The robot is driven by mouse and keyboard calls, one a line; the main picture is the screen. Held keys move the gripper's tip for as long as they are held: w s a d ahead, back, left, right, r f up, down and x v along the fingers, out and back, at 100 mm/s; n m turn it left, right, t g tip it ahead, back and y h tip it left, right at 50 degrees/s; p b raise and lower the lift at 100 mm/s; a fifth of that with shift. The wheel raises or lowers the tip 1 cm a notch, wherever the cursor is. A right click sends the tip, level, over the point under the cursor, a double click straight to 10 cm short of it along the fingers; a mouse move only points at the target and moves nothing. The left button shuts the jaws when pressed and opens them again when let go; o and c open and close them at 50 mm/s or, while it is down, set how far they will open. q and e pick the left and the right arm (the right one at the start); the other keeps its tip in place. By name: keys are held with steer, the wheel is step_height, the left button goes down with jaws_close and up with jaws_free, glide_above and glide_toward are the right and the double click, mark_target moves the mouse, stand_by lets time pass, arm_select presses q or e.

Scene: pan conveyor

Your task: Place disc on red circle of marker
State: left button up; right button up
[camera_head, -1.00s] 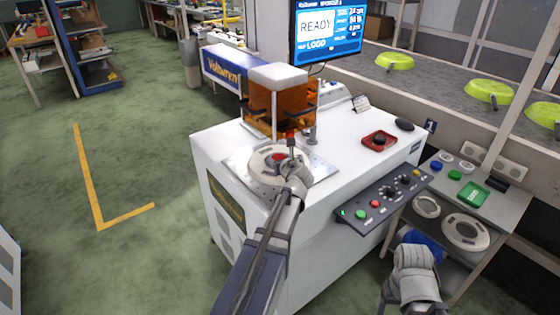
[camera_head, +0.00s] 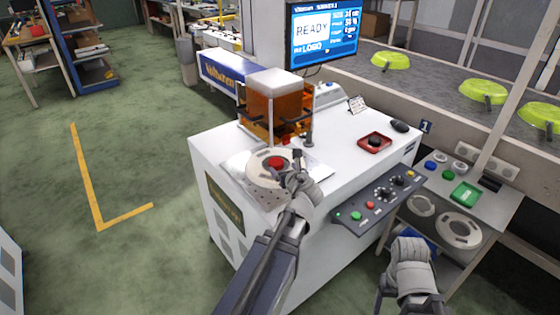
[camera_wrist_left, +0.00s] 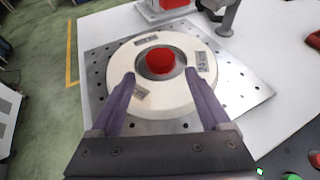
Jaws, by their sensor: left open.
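The disc (camera_head: 256,171), a flat cream-white ring with small grey labels, lies on the perforated metal plate of the white marker machine (camera_head: 230,152). In the left wrist view the disc (camera_wrist_left: 112,65) surrounds a red round hub (camera_wrist_left: 160,62) that shows through its centre hole; the head view shows the same red spot (camera_head: 276,163). My left gripper (camera_head: 290,167) is open and at the near right side of the disc. Its two fingers (camera_wrist_left: 160,76) are spread over the ring with nothing clamped between them. My right gripper (camera_head: 405,300) hangs at the bottom right, its fingertips unclear.
An orange-sided enclosure (camera_head: 270,97) stands right behind the disc. A red tray with a black knob (camera_head: 375,142) and a button panel (camera_head: 378,198) lie to the right. A shelf unit holds another disc (camera_head: 459,231). Green pans (camera_head: 484,92) sit on the conveyor behind.

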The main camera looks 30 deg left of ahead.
arm_select(q)
steer(key=shift+p+v, duration=0.35)
steer(key=shift+v, duration=1.1)
